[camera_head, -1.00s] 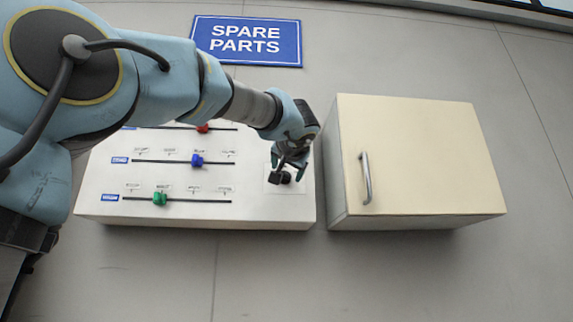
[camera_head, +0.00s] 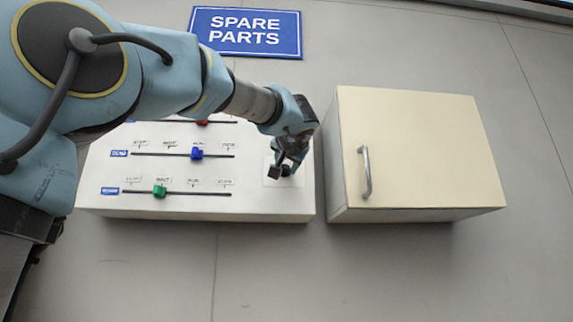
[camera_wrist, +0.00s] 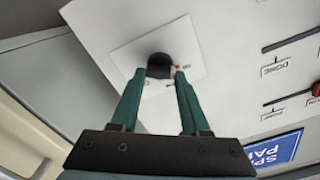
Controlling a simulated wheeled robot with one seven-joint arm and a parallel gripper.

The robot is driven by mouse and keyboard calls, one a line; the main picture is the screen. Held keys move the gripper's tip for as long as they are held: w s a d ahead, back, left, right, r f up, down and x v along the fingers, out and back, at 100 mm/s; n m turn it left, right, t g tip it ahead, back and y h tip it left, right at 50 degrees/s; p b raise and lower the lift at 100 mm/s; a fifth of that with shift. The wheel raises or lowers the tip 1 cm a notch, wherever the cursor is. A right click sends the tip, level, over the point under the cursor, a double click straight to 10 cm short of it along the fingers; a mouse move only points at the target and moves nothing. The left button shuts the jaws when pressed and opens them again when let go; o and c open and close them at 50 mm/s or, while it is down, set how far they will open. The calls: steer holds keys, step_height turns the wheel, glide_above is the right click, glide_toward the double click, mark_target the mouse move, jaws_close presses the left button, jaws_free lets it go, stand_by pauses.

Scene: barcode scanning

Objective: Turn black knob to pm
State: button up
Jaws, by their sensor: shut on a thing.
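The black knob (camera_wrist: 159,66) sits on a pale square plate (camera_wrist: 130,48) on the white panel. In the wrist view my gripper (camera_wrist: 153,80) has its two green fingers on either side of the knob, shut on it. In the head view my gripper (camera_head: 288,168) is at the panel's right end, over the plate (camera_head: 270,181), and mostly hides the knob. A small red mark and tiny lettering show beside the knob in the wrist view. The lettering is too small to read.
The white panel (camera_head: 255,206) also carries sliders with a red knob (camera_head: 202,122), a blue knob (camera_head: 197,153) and a green knob (camera_head: 159,190). A cream cabinet (camera_head: 425,150) with a metal handle (camera_head: 365,172) stands close on the right. A blue SPARE PARTS sign (camera_head: 246,32) hangs above.

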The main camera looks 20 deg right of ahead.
jaws_close()
steer(key=shift+f+m, duration=0.1)
steer(key=shift+m, duration=0.2)
steer(key=m+b, duration=0.1)
steer(key=m, duration=0.3)
steer(key=shift+m, duration=0.3)
steer(key=m, duration=0.6)
steer(key=shift+d+f, duration=0.1)
steer(key=shift+m, duration=0.4)
steer(key=o, duration=1.1)
jaws_free()
